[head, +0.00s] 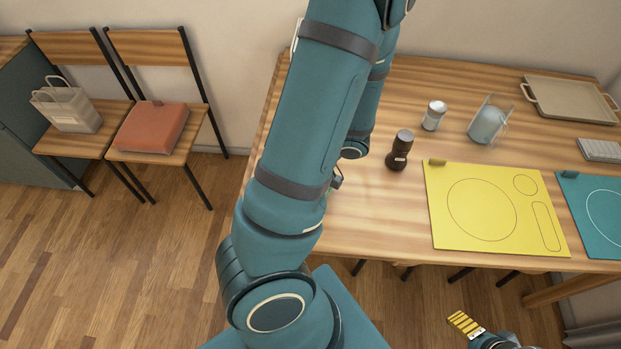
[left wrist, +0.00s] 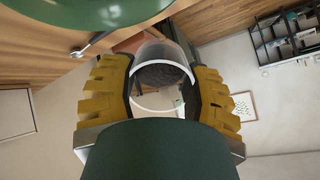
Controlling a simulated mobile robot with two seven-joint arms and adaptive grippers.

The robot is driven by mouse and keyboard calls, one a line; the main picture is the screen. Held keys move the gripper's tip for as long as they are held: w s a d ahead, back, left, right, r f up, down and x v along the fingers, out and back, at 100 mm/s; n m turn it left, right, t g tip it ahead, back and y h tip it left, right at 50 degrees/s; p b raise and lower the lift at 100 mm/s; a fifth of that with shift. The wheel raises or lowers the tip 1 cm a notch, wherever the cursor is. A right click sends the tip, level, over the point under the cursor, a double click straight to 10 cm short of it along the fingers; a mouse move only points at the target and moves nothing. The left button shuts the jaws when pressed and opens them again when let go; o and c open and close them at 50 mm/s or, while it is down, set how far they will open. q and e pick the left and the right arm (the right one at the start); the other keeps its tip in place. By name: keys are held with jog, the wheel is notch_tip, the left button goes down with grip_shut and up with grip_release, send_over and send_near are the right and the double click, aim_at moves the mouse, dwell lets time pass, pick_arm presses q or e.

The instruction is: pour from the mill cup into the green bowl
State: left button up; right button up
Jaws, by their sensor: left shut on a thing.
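In the left wrist view, my left gripper (left wrist: 165,95) is shut on a clear cup, taken as the mill cup (left wrist: 162,102). It sits between the two yellow fingers, with dark stuff showing inside it. The green bowl (left wrist: 85,12) shows at the top left of that view, apart from the cup. In the head view my left arm hides the left gripper, the cup and the bowl. My right gripper (head: 466,323) shows at the bottom right of the head view, clear of the table; its opening cannot be made out.
On the wooden table (head: 350,225) stand a dark mill (head: 398,150), a white-labelled shaker (head: 433,116) and a glass vessel (head: 485,124). A yellow mat (head: 470,235), a teal mat (head: 590,235) and a tray (head: 572,100) lie right. Two chairs stand left. A grey utensil (left wrist: 95,42) lies near the bowl.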

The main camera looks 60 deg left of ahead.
pick_arm(q)
jog(key=shift+w+d+r+g+y+p, duration=0.15)
jog(key=shift+r+g+y+p, duration=0.15)
jog(key=shift+g+y, duration=0.6)
jog(key=shift+w+d+r+g+y+p, duration=0.1)
jog(key=shift+d+r+g+y+p, duration=0.15)
jog(key=shift+g+y, duration=0.6)
dwell(1.4)
jog(key=shift+w+d+r+g+y, duration=0.15)
jog(key=shift+w+d+r+y, duration=0.15)
jog(key=shift+r+y, duration=0.15)
jog(key=shift+w+d+r+g+y, duration=0.1)
jog(key=shift+w+d+r+y, duration=0.2)
jog(key=shift+r+y, duration=0.1)
jog(key=shift+w+d+r+g+y+b, duration=0.1)
jog(key=shift+d+r+g+y, duration=0.05)
jog(key=shift+r+g+y, duration=0.55)
jog(key=shift+w+d+r+g+y+b, duration=0.2)
jog(key=shift+r+g+y, duration=0.15)
jog(key=shift+r+y, duration=0.45)
jog(key=shift+w+d+r+g+y+b, duration=0.15)
jog(key=shift+r+g+y, duration=0.4)
jog(key=shift+r, duration=0.35)
dwell(1.6)
